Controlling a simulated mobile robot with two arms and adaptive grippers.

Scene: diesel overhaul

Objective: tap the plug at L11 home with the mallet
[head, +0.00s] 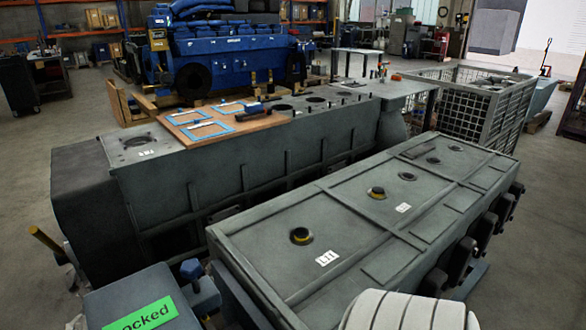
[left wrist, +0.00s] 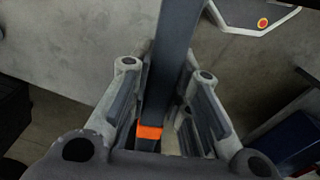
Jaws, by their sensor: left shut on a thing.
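The label L11 (head: 327,257) lies on the near grey engine block. Beside it is a round opening with a dark plug and a yellow ring, the plug at L11 (head: 301,235); how deep it sits is too small to tell. In the left wrist view my left gripper (left wrist: 166,115) is shut on a dark bar with an orange band, which looks like the handle of the mallet (left wrist: 172,60). The mallet's head cannot be made out. My left gripper does not show in the head view. My right gripper is in neither view.
A second yellow-ringed opening (head: 376,193) and several plain ones line the near block's top (head: 270,265). Behind stands another grey block with a wooden board (head: 240,133) carrying blue frames. A green locked sign (head: 140,315) is at lower left. A wire cage (head: 465,105) stands at the back right.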

